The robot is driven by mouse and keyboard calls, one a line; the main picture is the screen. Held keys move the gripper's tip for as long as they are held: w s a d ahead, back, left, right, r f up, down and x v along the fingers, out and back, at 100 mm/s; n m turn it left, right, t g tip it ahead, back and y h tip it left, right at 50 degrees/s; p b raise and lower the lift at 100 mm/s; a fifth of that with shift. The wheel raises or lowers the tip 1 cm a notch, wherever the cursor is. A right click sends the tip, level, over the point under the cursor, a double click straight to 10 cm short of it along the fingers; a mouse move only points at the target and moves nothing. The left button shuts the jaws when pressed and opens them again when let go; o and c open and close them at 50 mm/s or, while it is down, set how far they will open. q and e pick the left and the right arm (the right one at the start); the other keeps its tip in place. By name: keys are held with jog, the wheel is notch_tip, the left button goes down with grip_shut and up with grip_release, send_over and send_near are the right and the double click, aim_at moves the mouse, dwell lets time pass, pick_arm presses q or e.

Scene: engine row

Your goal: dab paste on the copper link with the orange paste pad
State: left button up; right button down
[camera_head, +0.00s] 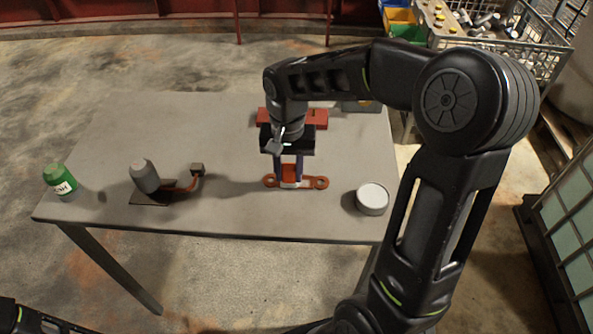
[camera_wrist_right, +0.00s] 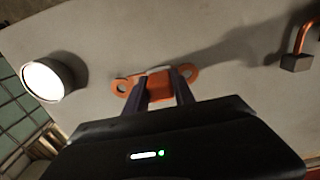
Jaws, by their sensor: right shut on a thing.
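The copper link (camera_head: 318,183), a flat orange-brown bar with a ring at each end, lies on the table (camera_head: 240,215) below my right gripper. It also shows in the wrist view (camera_wrist_right: 122,88). My right gripper (camera_head: 288,178) points down over its middle and is shut on the orange paste pad (camera_head: 289,171), a small orange block with a pale part low down. The pad shows between the fingers in the wrist view (camera_wrist_right: 160,86). Pad and link overlap in both views; I cannot tell whether they touch. My left gripper is out of view.
A round tin with a white top (camera_head: 372,197) stands right of the link. A grey cylinder (camera_head: 145,175) with a bent copper tube and a green jar (camera_head: 60,180) stand at left. A red block (camera_head: 318,118) lies behind my gripper. A wire crate (camera_head: 500,50) stands beyond the table.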

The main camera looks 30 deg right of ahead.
dwell(0.4)
jog(key=shift+s+d, duration=0.45)
jog(key=shift+d, duration=0.2)
jog(key=shift+s+d, duration=0.45)
jog(key=shift+d, duration=0.15)
jog(key=shift+a+f, duration=0.1)
jog(key=shift+w+a+f, duration=0.1)
jog(key=shift+w+a, duration=0.35)
jog(key=shift+a, duration=0.2)
jog(key=shift+w+a, duration=0.45)
jog(key=shift+a, duration=0.15)
jog(key=shift+s+d, duration=0.5)
jog(key=shift+d, duration=0.2)
jog(key=shift+s+d, duration=0.5)
jog(key=shift+d, duration=0.15)
